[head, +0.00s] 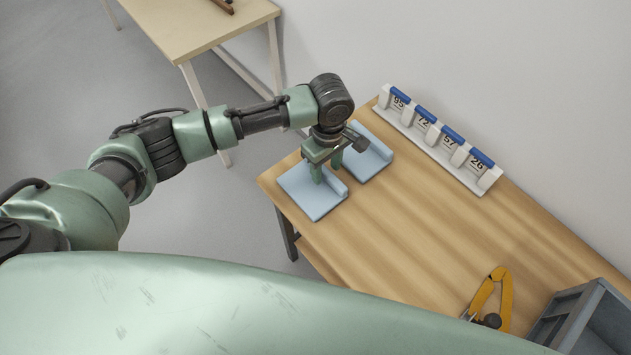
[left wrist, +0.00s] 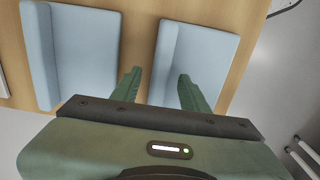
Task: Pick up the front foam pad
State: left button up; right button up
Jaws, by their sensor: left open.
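Two light blue foam pads, each with a raised strip along one side, lie on the wooden table. The front pad (head: 307,197) is at the table's left corner; in the left wrist view it is the right-hand pad (left wrist: 208,62). The back pad (head: 376,163) lies behind it, and is the left-hand pad in the wrist view (left wrist: 88,50). My left gripper (head: 326,172) is open and points down over the front pad's raised strip. In the wrist view its fingers (left wrist: 159,74) appear on either side of that strip. Contact cannot be told. My right gripper is out of view.
A white rack with blue-topped numbered slots (head: 437,143) stands along the wall. A yellow caliper-like tool (head: 505,297) and a grey bin (head: 562,318) are at the lower right. The table's middle (head: 420,230) is clear.

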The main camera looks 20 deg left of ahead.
pick_arm(q)
grip_shut()
jog(key=shift+r, duration=0.15)
